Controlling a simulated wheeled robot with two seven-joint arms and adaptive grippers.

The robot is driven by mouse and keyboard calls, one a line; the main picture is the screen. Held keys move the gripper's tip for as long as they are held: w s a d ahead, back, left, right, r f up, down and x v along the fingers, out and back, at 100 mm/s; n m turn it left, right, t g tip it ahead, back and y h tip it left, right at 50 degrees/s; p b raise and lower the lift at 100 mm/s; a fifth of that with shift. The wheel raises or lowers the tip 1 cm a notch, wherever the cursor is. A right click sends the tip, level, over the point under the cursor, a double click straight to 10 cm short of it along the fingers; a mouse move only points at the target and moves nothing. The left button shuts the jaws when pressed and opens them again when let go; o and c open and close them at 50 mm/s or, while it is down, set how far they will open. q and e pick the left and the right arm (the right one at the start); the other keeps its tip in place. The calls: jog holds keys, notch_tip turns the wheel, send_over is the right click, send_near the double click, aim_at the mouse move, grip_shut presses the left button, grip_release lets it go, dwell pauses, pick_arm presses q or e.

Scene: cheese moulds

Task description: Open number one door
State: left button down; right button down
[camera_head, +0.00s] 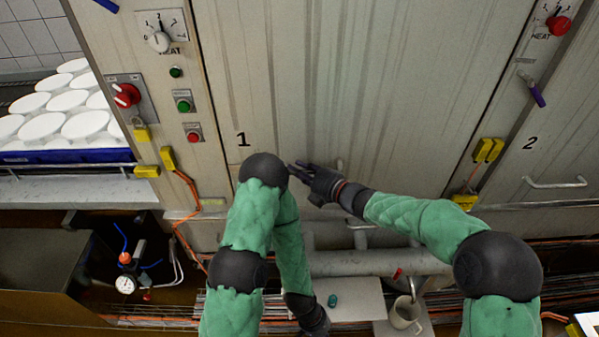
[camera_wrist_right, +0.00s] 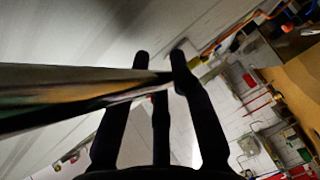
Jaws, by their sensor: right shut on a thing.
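The number one door (camera_head: 400,90) is a tall pale metal panel, marked with a black "1" at its lower left. It looks closed flush with the frame. My right gripper (camera_head: 300,172) is at the door's lower part, right of the "1". In the right wrist view, a shiny metal bar handle (camera_wrist_right: 60,92) passes between the fingers of my right gripper (camera_wrist_right: 160,68), which is shut on it. In the head view the hand mostly hides the handle. My left arm bends down in front of the door; its dark hand (camera_head: 316,322) hangs low, fingers unclear.
Left are a heat dial (camera_head: 158,40), a red switch (camera_head: 126,95), buttons and yellow interlocks (camera_head: 168,158). White moulds (camera_head: 70,100) stand in a blue tray further left. Door number two (camera_head: 560,110) is at right. Pipes (camera_head: 370,262) and a pale jug (camera_head: 404,313) are below.

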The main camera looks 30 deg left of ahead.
aim_at(300, 90)
notch_tip(300, 90, up, 25)
jog(key=p, duration=1.4)
notch_tip(300, 90, up, 23)
jog(key=p, duration=1.8)
jog(key=shift+f, duration=0.2)
jog(key=c, duration=1.3)
grip_release()
jog(key=shift+f, duration=0.1)
jog(key=shift+d, duration=0.15)
jog(key=v, duration=1.1)
jog(key=shift+s+d, duration=0.15)
jog(key=shift+d, duration=0.25)
jog(key=shift+f, duration=0.1)
